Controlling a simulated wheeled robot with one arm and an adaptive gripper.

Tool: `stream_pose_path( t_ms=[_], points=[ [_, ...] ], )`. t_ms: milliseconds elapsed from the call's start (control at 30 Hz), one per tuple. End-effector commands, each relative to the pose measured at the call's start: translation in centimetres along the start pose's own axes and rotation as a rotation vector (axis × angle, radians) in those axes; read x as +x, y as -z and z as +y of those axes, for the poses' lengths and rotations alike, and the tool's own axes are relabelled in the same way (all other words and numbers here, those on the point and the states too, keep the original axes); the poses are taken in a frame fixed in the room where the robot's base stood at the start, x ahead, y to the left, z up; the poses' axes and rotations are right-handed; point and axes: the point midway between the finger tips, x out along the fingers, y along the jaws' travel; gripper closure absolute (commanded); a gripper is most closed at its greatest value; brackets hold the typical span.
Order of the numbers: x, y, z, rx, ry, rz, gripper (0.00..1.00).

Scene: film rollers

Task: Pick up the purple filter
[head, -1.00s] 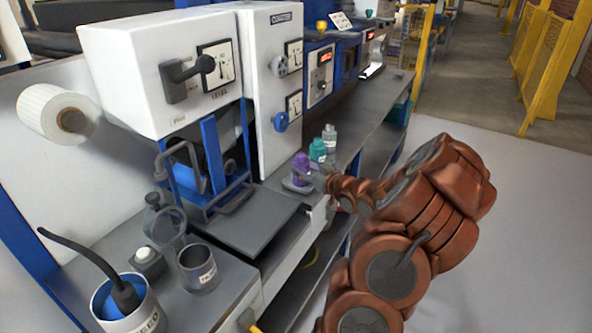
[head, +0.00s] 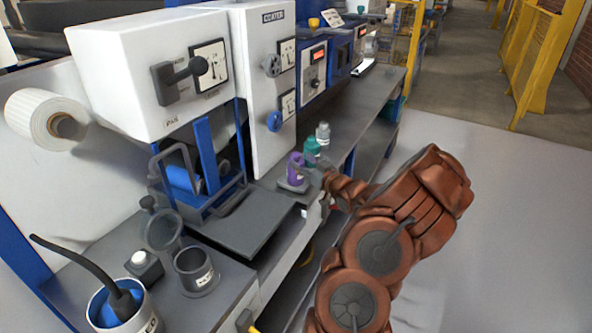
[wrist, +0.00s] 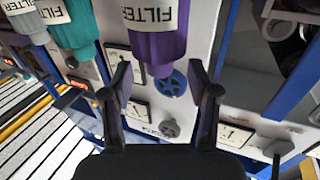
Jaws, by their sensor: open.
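The purple filter (head: 296,170) is a small bottle standing upright on a small grey tray (head: 293,187) at the bench edge. In the wrist view the purple filter (wrist: 155,42) appears upside down with a white label reading FILTER. My gripper (wrist: 158,72) is open, with its two dark fingers on either side of the purple filter in that picture. I cannot tell whether they touch it. In the head view my gripper (head: 314,171) is just right of the purple filter, partly hidden by my wrist.
A teal filter bottle (head: 312,153) and a grey one (head: 323,134) stand behind the purple one. The white coater machine (head: 262,85) rises to the left. A grey plate (head: 240,225) lies in front. The floor to the right is clear.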

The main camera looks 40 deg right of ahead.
Motion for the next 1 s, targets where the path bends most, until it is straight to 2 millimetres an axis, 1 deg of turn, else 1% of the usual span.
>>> stream_pose_path(
  t_ms=[33, 100, 300, 467, 700, 1000],
  points=[
    [0.7, 0.1, -0.1, 0.0, 0.003, -0.001, 0.4],
    [1.4, 0.1, -0.1, 0.0, 0.001, -0.001, 0.4],
    [3.1, 0.0, 0.0, 0.001, 0.0, -0.002, 0.4],
    [3.7, -0.1, 0.0, 0.001, 0.0, -0.002, 0.4],
    [3.7, -0.1, 0.0, 0.001, -0.001, -0.001, 0.4],
    [3.7, -0.1, 0.1, 0.001, -0.002, -0.001, 0.71]
  ],
)
